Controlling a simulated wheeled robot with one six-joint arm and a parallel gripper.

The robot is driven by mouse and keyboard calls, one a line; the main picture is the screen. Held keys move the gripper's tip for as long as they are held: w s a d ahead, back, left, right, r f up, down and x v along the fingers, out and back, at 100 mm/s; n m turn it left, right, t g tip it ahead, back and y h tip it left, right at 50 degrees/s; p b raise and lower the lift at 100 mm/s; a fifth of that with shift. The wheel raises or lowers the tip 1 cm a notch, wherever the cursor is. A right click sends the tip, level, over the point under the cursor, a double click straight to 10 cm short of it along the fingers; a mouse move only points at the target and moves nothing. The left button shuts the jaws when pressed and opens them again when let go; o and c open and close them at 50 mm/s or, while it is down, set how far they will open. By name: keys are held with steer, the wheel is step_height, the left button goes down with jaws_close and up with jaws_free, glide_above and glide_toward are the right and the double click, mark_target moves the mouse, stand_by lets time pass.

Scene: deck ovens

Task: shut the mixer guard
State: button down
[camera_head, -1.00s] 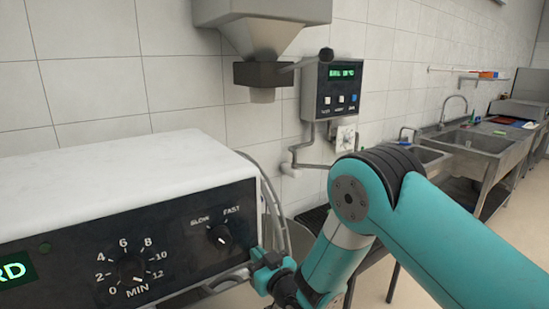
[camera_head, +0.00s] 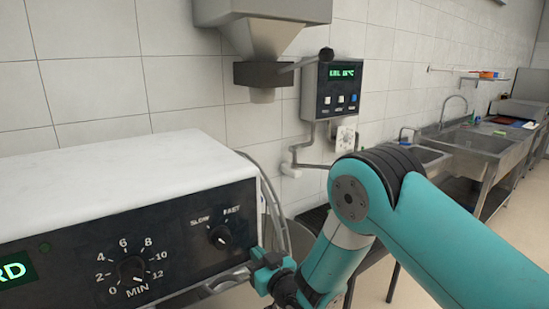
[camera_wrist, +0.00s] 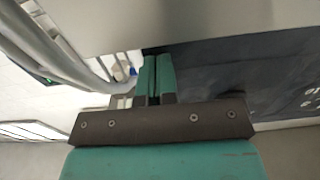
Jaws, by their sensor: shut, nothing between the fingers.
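The mixer (camera_head: 120,180) is at the left in the head view, with a white top and a dark front panel holding a minutes dial and a slow/fast knob. The mixer guard (camera_head: 273,215) shows only as curved grey bars beside the panel's right edge. The bars at the left of the wrist view (camera_wrist: 62,45) look like the same guard. My gripper (camera_head: 258,257) is shut and empty, low by the panel's right end. In the wrist view its fingers (camera_wrist: 152,78) are together, in front of the panel's edge. I cannot tell whether they touch the guard. Most of the guard and the bowl are hidden.
A wall-mounted control box (camera_head: 338,90) with a green display hangs behind, beside a steel hopper (camera_head: 262,40). A steel sink bench (camera_head: 480,143) runs along the wall at the right. A green-lit sign (camera_head: 14,271) on the panel is cut off, reading "RD".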

steer(key=shift+w+f+b, duration=0.15)
steer(key=shift+f+b, duration=0.05)
steer(key=shift+b, duration=0.65)
steer(key=b, duration=0.4)
steer(key=shift+w+d+r+b, duration=0.2)
steer(key=shift+w+d+b, duration=0.1)
steer(key=shift+w+b, duration=0.1)
steer(key=b, duration=0.4)
steer(key=shift+w+d+b, duration=0.2)
steer(key=shift+d+b, duration=0.15)
steer(key=shift+d+f+b, duration=0.1)
steer(key=shift+d+b, duration=0.1)
steer(key=shift+b, duration=0.4)
steer(key=shift+w+d+f+b, duration=0.1)
steer(key=shift+w+d+b, duration=0.15)
steer(key=shift+b, duration=0.75)
steer(key=shift+d+b, duration=0.15)
steer(key=shift+b, duration=0.2)
steer(key=shift+f+b, duration=0.15)
steer(key=shift+b, duration=0.5)
